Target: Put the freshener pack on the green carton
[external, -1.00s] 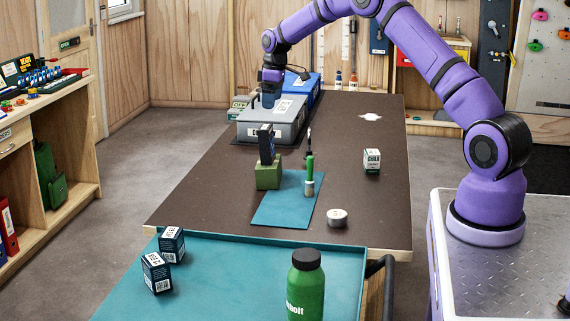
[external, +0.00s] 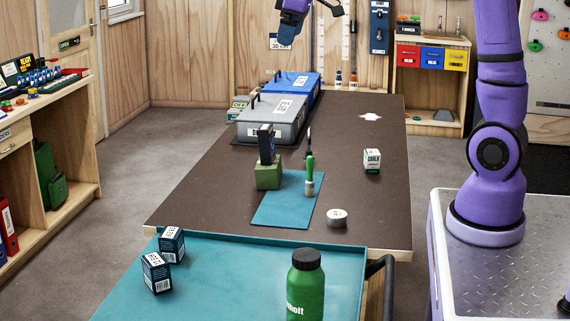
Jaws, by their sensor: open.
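A dark blue pack (external: 267,144) stands upright on top of the green carton (external: 268,176), in the middle of the brown table. It looks like the freshener pack, but its print is too small to read. My gripper (external: 288,30) is at the top edge of the view, high and well apart from the pack and carton. It is open, and I see nothing in it. The upper part of my arm is cut off by the frame.
A grey case (external: 271,121) and a blue case (external: 303,84) stand behind the carton. A green-handled brush (external: 309,172) is beside it on a teal mat (external: 285,211). A chalk box (external: 371,161) and a round tin (external: 337,218) stand to the right. Two dark boxes (external: 157,272) stand in front.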

